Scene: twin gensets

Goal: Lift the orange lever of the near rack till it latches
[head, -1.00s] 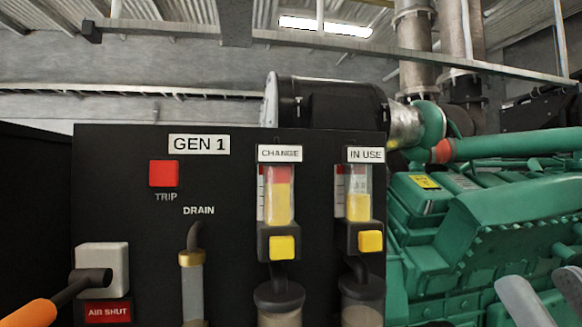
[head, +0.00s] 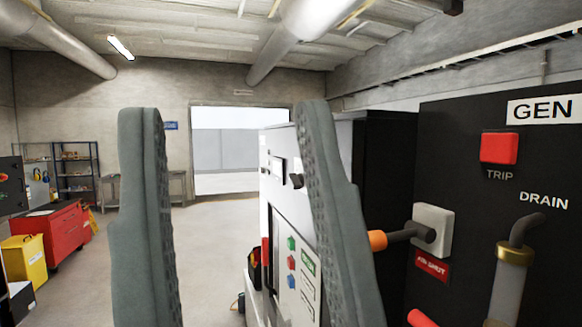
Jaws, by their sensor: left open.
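An orange lever (head: 377,240) sticks out to the left on a dark shaft from a pale block (head: 431,231) on the black GEN panel (head: 455,150). A red AIR SHUT label (head: 432,266) is below the block. The lever's orange end is partly covered by a finger of my left gripper (head: 232,108). That gripper is open and empty, its two grey fingers upright and wide apart. It is in front of the lever in the picture, to its left; I cannot tell the distance between them. My right gripper is not in view.
A pale cabinet (head: 280,165) with coloured buttons stands behind the right finger. The panel also carries a red TRIP button (head: 499,148) and a DRAIN pipe (head: 514,260). A red tool chest (head: 52,232) and yellow bin (head: 24,262) stand left. Open floor (head: 215,225) leads to a doorway.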

